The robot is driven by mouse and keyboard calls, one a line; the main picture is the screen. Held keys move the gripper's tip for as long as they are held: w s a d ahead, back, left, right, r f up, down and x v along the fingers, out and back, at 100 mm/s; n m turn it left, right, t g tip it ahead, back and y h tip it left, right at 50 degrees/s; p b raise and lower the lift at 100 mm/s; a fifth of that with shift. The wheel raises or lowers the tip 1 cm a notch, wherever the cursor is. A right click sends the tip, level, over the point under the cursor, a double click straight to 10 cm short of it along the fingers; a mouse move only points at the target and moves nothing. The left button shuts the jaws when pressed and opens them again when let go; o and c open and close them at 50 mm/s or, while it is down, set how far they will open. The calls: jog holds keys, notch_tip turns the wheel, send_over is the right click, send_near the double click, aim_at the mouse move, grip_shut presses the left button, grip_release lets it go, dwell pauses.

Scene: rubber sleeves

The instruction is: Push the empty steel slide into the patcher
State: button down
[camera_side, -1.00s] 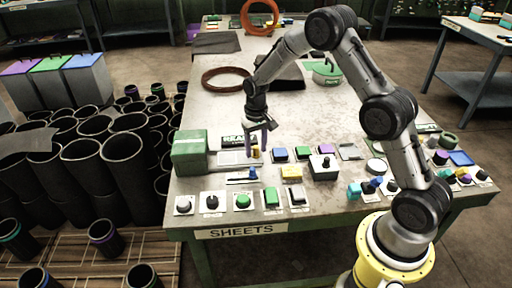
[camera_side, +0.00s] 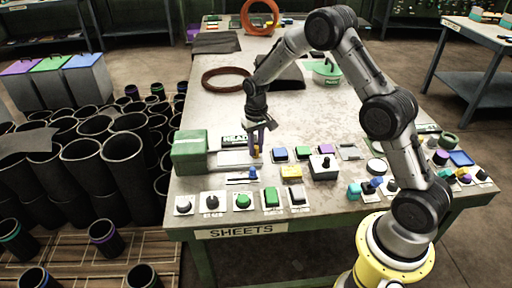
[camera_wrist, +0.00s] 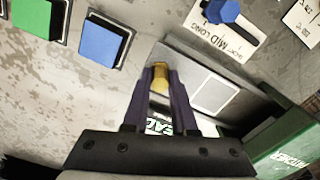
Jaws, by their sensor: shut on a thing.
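The steel slide (camera_wrist: 188,68) is a flat grey plate with a pale, empty-looking rectangle on it and a brass-yellow knob (camera_wrist: 160,72) at its end. In the side view the slide (camera_side: 228,158) lies on the table, to the right of the green patcher box (camera_side: 190,152). The patcher also shows in the wrist view (camera_wrist: 288,148) with its lettering. My gripper (camera_wrist: 160,82) has its two purple fingers shut on the knob. In the side view my gripper (camera_side: 257,152) points down at the slide's right end. Its fingers partly hide the knob.
A blue-knobbed slider (camera_side: 252,173) sits just in front of the slide. Blue (camera_side: 280,154) and green (camera_side: 303,152) buttons stand to the right. A row of knobs and buttons lines the front edge. A sign stands behind the slide. The table behind is mostly clear.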

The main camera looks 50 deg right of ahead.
aim_at(224, 158)
dwell(0.8)
jog(key=w+a, duration=0.7)
jog(key=shift+w+a+r, duration=0.1)
jog(key=shift+w+a, duration=0.15)
jog(key=shift+w, duration=0.05)
jog(key=c, duration=0.8)
grip_release()
jog(key=shift+o, duration=0.4)
jog(key=shift+s, duration=0.1)
notch_tip(224, 158, up, 14)
